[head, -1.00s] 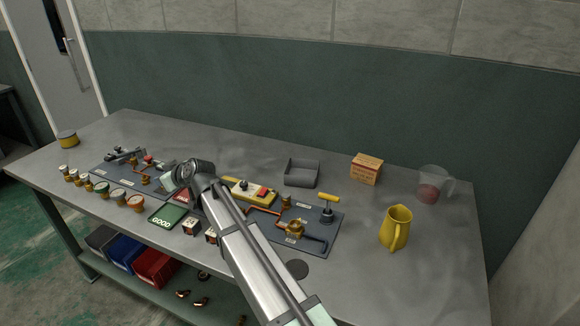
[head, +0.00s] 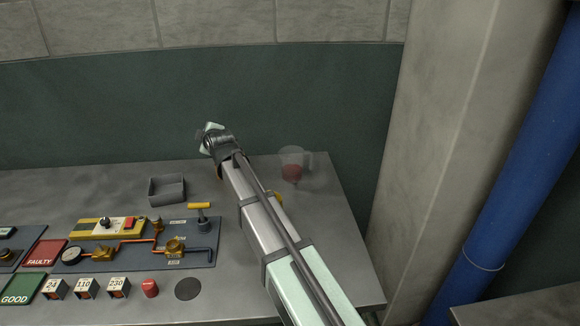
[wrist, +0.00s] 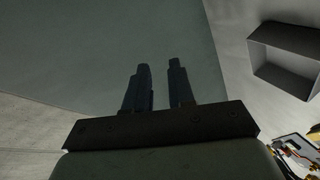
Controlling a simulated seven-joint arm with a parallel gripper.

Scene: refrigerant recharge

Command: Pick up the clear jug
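The clear jug (head: 291,161) stands upright at the back right of the table in the head view, with something reddish in its lower part. Its handle is on the right. My gripper (head: 207,131) is raised to the left of the jug and apart from it. In the wrist view my gripper (wrist: 159,65) shows two dark fingers with a gap between them and nothing held. The jug does not show in the wrist view.
A grey open tray (head: 167,190) lies left of my arm and shows in the wrist view (wrist: 285,60). A yellow pitcher (head: 278,199) is mostly hidden behind my arm. A valve board (head: 140,258) lies at left. A concrete pillar (head: 425,130) stands right of the table.

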